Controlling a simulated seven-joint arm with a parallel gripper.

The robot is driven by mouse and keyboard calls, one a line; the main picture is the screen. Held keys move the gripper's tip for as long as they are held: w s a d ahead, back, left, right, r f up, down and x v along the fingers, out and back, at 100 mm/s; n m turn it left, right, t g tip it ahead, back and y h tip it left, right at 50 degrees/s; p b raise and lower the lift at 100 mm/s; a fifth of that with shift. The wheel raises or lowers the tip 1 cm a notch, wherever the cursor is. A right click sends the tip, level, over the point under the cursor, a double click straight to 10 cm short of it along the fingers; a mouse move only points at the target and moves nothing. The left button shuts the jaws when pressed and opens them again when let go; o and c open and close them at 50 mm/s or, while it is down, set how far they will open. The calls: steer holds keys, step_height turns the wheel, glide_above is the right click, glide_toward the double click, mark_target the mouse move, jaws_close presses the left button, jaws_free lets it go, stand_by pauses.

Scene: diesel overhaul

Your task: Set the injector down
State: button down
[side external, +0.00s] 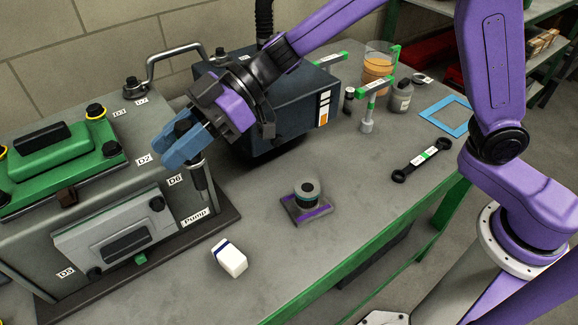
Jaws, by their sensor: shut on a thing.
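The fingers hide the middle of the injector. Its lower end is close to the block's right side, above the Pump label; I cannot tell whether it touches anything there.
The grey engine block (95,185) has a green cover (60,165) and a curved handle. A round holder (307,192) on a purple-striped base and a white block (230,260) stand on the bench (290,265). A dark box (275,130) stands behind. A wrench (422,158) lies right.

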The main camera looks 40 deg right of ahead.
steer(key=w+d+f, duration=0.1)
steer(key=w+d, duration=0.1)
steer(key=d, duration=0.4)
steer(key=w+d+f, duration=0.1)
steer(key=d+f, duration=0.1)
steer(key=d, duration=0.4)
steer(key=s+d+f, duration=0.2)
steer(key=s+d, duration=0.1)
steer(key=d, duration=0.9)
steer(key=s+d+f, duration=0.1)
steer(key=s+d, duration=0.3)
steer(key=d, duration=0.7)
step_height(320, 180, down, 7)
steer(key=shift+d+f, duration=0.2)
steer(key=shift+f, duration=0.1)
steer(key=c, duration=0.8)
jaws_free()
steer(key=shift+c, duration=0.2)
